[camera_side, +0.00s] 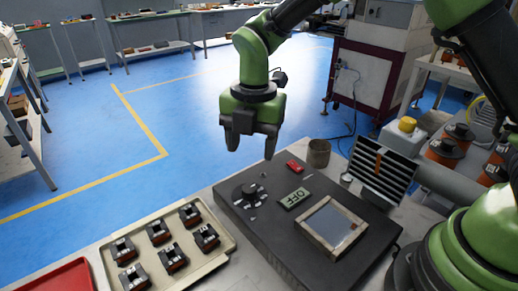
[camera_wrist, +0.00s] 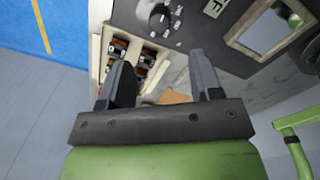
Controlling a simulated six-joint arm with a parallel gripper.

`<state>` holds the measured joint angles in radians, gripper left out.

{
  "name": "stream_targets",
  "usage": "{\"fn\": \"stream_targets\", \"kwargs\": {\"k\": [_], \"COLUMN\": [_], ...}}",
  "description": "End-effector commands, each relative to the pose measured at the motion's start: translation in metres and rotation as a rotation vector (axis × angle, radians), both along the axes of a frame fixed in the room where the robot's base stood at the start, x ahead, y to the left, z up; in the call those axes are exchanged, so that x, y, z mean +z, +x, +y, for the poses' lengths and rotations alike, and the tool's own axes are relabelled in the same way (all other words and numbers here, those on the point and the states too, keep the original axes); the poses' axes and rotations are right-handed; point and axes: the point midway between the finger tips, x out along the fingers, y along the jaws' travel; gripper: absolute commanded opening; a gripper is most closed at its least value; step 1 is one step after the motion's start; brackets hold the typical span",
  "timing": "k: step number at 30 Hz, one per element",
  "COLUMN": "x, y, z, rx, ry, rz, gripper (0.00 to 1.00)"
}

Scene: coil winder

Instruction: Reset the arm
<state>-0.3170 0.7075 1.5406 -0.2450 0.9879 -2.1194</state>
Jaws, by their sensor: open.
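My gripper (camera_side: 252,143) hangs from my green and black arm in the side view, fingers pointing down. It is above the back of the grey control box (camera_side: 283,247), clear of it. In the wrist view my gripper (camera_wrist: 160,80) has its two fingers spread with nothing held between them. The control box carries a black dial (camera_side: 249,193), a display reading "OFF" (camera_side: 295,198), a red switch (camera_side: 294,166) and a framed screen (camera_side: 333,226). The dial also shows in the wrist view (camera_wrist: 160,17).
A beige tray (camera_side: 221,252) holding several small coils stands left of the box. A red tray (camera_side: 62,279) is at the lower left. A brown cup (camera_side: 318,153) stands behind the box. A finned motor (camera_side: 381,169) and copper spools (camera_side: 445,151) are at the right.

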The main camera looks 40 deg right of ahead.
Motion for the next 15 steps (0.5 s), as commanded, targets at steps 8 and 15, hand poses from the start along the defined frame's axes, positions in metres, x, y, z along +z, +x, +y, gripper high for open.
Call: {"fn": "stream_targets", "kwargs": {"k": [8, 15], "x": [0.071, 0.133], "y": [-0.026, -0.082], "z": [-0.027, -0.058], "rx": [-0.509, -1.184], "ry": [0.110, 0.313], "rz": [-0.085, -0.137], "gripper": [0.58, 0.58]}}
